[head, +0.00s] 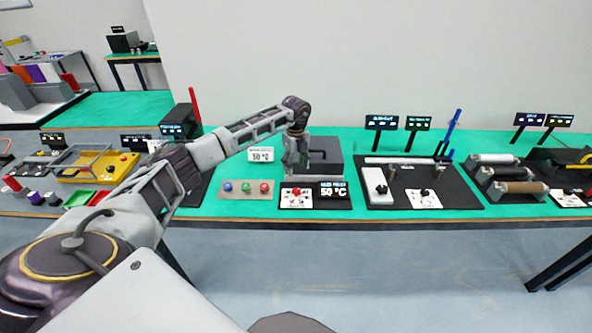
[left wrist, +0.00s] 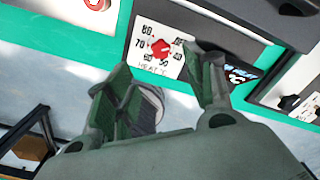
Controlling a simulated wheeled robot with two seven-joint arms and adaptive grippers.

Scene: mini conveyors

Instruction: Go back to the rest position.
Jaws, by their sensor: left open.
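My left arm reaches in from the left in the head view, and my left gripper (head: 294,163) points down above the table. It is open, with nothing seen between its fingers. In the left wrist view my gripper (left wrist: 165,75) shows its two green-grey fingers spread apart. A red knob (head: 296,193) on a white dial card sits just below the gripper. The red knob (left wrist: 160,46) and its numbered dial also show beyond the fingertips in the left wrist view, apart from them. My right gripper is not in view.
A panel with blue, red and green buttons (head: 246,187) lies to the left. Consoles with rollers (head: 520,187) stand at the right. The floor in front of the green table (head: 345,217) is clear.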

